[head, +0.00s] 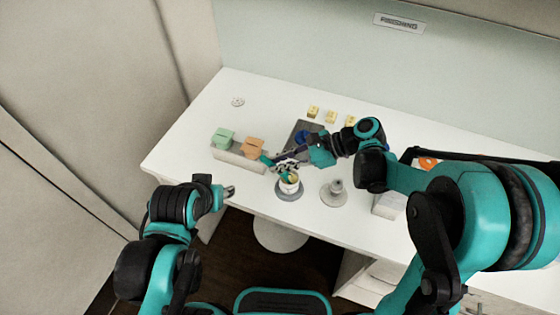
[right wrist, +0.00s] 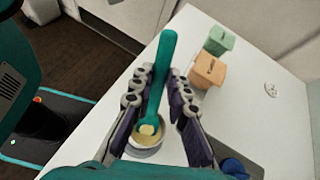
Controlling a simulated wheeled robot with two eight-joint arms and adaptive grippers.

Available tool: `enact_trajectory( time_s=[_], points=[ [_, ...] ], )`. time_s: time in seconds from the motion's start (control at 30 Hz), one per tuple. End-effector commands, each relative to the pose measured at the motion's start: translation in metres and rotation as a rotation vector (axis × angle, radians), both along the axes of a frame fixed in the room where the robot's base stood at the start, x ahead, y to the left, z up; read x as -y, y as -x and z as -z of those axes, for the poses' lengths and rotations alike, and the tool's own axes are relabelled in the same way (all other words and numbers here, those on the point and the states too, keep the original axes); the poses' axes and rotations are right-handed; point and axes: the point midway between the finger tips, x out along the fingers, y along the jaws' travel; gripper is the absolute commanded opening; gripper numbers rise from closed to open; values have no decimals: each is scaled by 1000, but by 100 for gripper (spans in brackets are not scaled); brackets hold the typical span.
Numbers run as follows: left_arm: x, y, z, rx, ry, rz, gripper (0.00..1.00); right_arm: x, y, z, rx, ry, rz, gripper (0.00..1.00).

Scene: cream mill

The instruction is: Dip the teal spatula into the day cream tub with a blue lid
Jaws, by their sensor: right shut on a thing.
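My right gripper (head: 284,166) is shut on the teal spatula (right wrist: 163,75), which lies between its two fingers in the right wrist view. The spatula's teal end (head: 265,159) also shows in the head view. Its lower end, with pale yellow cream on it, is over or in the mouth of the open day cream tub (head: 290,186); I cannot tell how deep. The tub (right wrist: 146,142) is partly hidden by the gripper in the wrist view. A blue lid (head: 301,137) lies behind the gripper on a dark grey mat. My left gripper (head: 229,191) is at the table's front edge, away from the tub; its jaws are unclear.
A green block (head: 223,137) and an orange block (head: 252,147) sit in a pale holder at the left. A grey stand (head: 334,193) is right of the tub. Several yellow blocks (head: 331,116) are at the back. The table's back left is mostly clear.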

Motion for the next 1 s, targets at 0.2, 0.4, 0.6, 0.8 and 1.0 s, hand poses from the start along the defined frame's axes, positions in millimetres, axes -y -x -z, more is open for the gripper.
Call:
enact_trajectory(
  time_s=[0.2, 0.4, 0.6, 0.8, 1.0],
  points=[
    [0, 0, 6, 0, 0, 0, 40, 0, 0, 7, 0, 0, 0, 0],
    [0, 0, 6, 0, 0, 0, 40, 0, 0, 6, 0, 0, 0, 0],
    [0, 0, 2, 0, 0, 0, 40, 0, 0, 2, 0, 0, 0, 0],
    [0, 0, -9, 0, 0, 0, 40, 0, 0, -12, 0, 0, 0, 0],
    [0, 0, -20, 0, 0, 0, 40, 0, 0, -27, 0, 0, 0, 0]
  ],
)
